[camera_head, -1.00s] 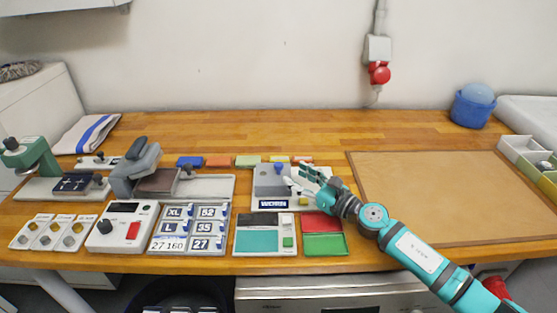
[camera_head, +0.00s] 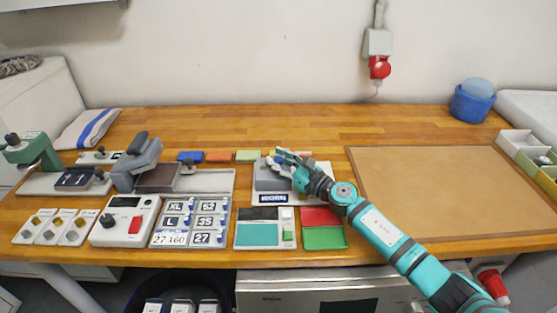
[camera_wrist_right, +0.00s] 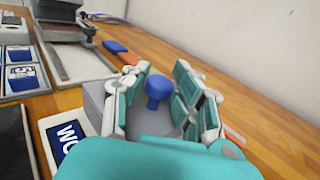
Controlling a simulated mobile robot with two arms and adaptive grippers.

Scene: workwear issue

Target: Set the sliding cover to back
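The sliding cover (camera_head: 268,181) is a grey block with a blue knob, on a white base with a blue lettered label (camera_head: 272,198). In the head view my right gripper (camera_head: 277,161) is over the cover and hides most of the knob. In the right wrist view the blue knob (camera_wrist_right: 158,88) stands upright between the two spread fingers of my right gripper (camera_wrist_right: 162,92). Gaps show beside the knob, so the gripper is open around it. Whether a finger touches the knob, I cannot tell. My left gripper is not in view.
Coloured blocks (camera_head: 217,156) lie in a row behind the base. A stamping press (camera_head: 137,165) stands to the left. A wide brown board (camera_head: 440,195) is bare at right.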

